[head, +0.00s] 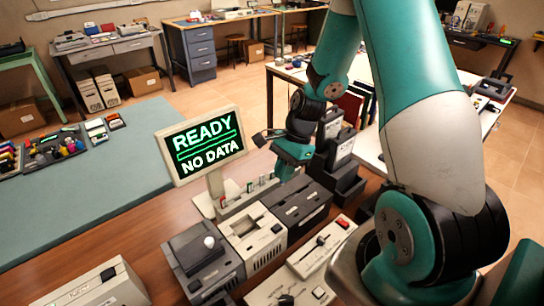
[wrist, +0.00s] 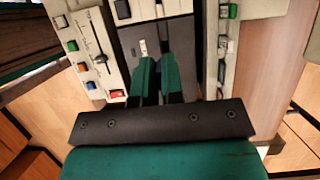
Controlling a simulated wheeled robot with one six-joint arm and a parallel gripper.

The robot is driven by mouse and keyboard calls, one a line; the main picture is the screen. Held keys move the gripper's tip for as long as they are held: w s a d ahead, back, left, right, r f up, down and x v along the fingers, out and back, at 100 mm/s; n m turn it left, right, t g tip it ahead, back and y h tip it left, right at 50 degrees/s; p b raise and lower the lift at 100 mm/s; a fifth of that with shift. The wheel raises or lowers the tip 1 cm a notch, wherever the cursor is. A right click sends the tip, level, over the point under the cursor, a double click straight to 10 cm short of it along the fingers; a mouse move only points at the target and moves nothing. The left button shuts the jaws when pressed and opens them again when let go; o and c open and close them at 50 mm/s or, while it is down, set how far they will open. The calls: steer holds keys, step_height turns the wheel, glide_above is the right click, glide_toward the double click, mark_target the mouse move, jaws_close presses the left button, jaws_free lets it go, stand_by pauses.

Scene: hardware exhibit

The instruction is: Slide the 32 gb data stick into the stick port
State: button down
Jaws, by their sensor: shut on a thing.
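The fingers are over a dark grey panel (wrist: 128,38). A small pale piece (wrist: 143,47) shows on that panel, just beyond the left fingertip; I cannot tell whether it is the stick port. The screen (head: 205,145) reads "READY" and "NO DATA".
A pale rack (head: 232,208) with several coloured sticks stands by the screen; a strip with coloured pieces (wrist: 222,62) is right of my fingers. A slider panel (wrist: 88,50) is to their left. A dark box (head: 297,208) and a pale box (head: 250,234) crowd the bench.

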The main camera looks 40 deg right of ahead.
mark_target(283, 185)
steer(key=shift+w+f, duration=0.1)
steer(key=shift+f, duration=0.05)
step_height(283, 185, down, 5)
steer(key=b, duration=0.5)
steer(key=shift+f, duration=0.2)
steer(key=shift+r, duration=0.15)
steer(key=shift+f, duration=0.6)
stand_by(1.6)
steer(key=shift+f+b, duration=0.65)
steer(key=shift+f, duration=0.65)
